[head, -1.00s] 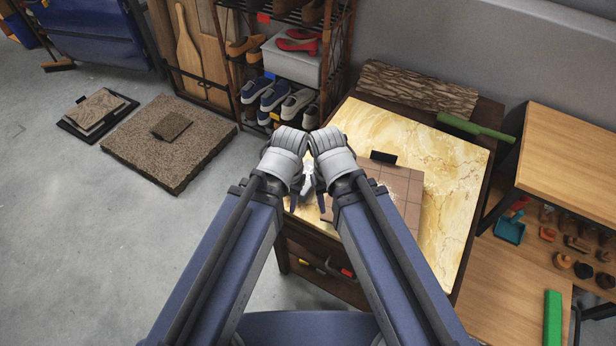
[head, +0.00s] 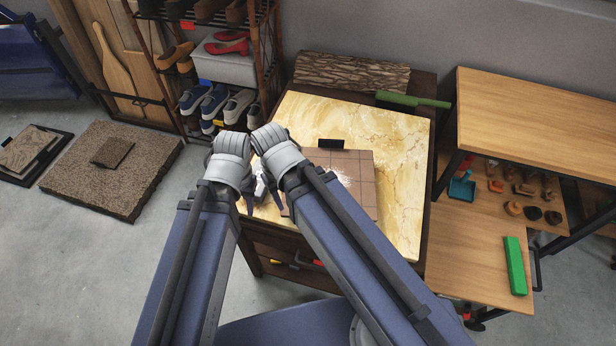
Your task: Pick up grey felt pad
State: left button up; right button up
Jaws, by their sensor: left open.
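I cannot make out a grey felt pad for certain in the head view. My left gripper (head: 249,199) is over the near left part of the marble-topped table (head: 400,180); it is open, and its fingers are partly hidden by my wrist. My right wrist is close beside it, over the near left edge of a brown tiled board (head: 362,190). The fingers of my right gripper (head: 285,203) are mostly hidden. A small pale grey object (head: 260,186) shows between the two wrists; I cannot tell what it is.
A black block (head: 331,144) is at the board's back edge. A log (head: 352,75) and a green brush (head: 410,100) lie behind. A shoe rack (head: 215,70) stands back left. A wooden bench (head: 540,110) is at right. A thick brown slab (head: 105,180) lies on the floor at left.

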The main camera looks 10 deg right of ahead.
aim_at(261, 191)
jog(key=k+j+z, duration=0.15)
jog(key=j+z, duration=0.3)
jog(key=k+j+z, duration=0.2)
jog(key=z, duration=0.3)
